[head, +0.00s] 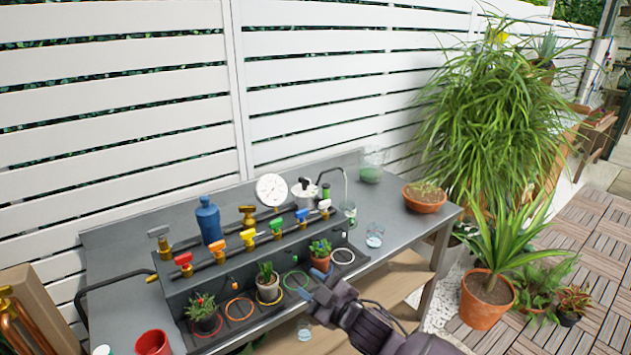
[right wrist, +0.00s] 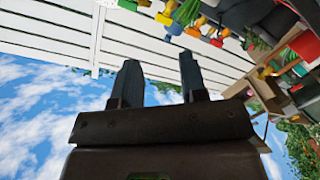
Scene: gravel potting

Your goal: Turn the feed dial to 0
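A white round dial face (head: 271,190) stands upright at the back of the grey bench, behind the row of coloured valves. To its right is a white canister (head: 304,195) with a dark knob on top. I cannot tell which of them is the feed dial, and any markings are too small to read. My right gripper (head: 318,290) is in front of the bench, below and apart from both. In the right wrist view my right gripper (right wrist: 160,78) has its two fingers spread with nothing between them. My left gripper is not in view.
Several coloured valves (head: 249,237) on brass fittings line the bench's raised step. Small potted plants (head: 268,285) and coloured rings stand in front. A blue bottle (head: 208,222) is at the left, a red cup (head: 153,343) front left, and a terracotta bowl (head: 424,198) at the right.

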